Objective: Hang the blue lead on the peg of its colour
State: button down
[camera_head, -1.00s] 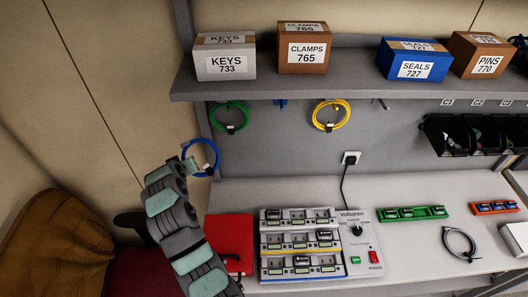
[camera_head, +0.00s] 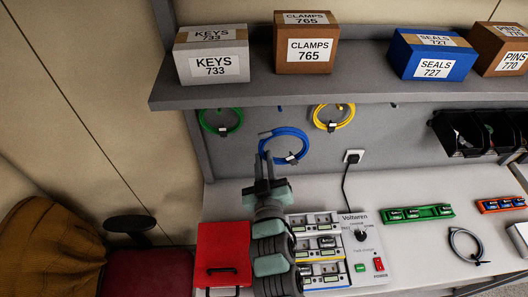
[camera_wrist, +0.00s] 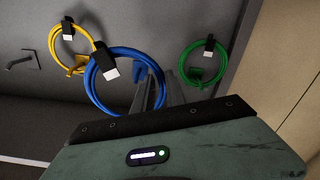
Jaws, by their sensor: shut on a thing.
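The blue lead (camera_head: 305,144) is a coiled ring with a dark tie and a pale tag. My gripper (camera_head: 265,164) is shut on its left side in the head view and holds it up before the grey back panel. The ring also shows in the wrist view (camera_wrist: 92,91), beside the fingers (camera_wrist: 160,92). The blue peg (camera_head: 281,108) is on the panel above the ring, between the green and yellow leads. Its blue mount shows behind the ring's edge in the wrist view (camera_wrist: 148,70). I cannot tell the depth gap between ring and peg.
A green lead (camera_head: 204,125) hangs to the left and a yellow lead (camera_head: 347,116) to the right. The shelf (camera_head: 330,92) with boxes juts out above. Below are a red case (camera_head: 223,250), a charger panel (camera_head: 352,232) and a loose grey cable (camera_head: 454,245) on the bench.

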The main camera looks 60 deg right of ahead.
jog(key=shift+s+a+r, duration=0.15)
jog(key=shift+a+r, duration=0.05)
jog(key=shift+r, duration=0.2)
jog(key=shift+w+d, duration=0.3)
jog(key=shift+d, duration=0.15)
jog(key=f+p+x, duration=0.1)
jog(key=f+x, duration=0.1)
jog(key=x, duration=1.1)
jog(key=shift+d, duration=0.15)
dwell(0.8)
jog(key=shift+f, duration=0.15)
jog(key=c, duration=1.3)
grip_release()
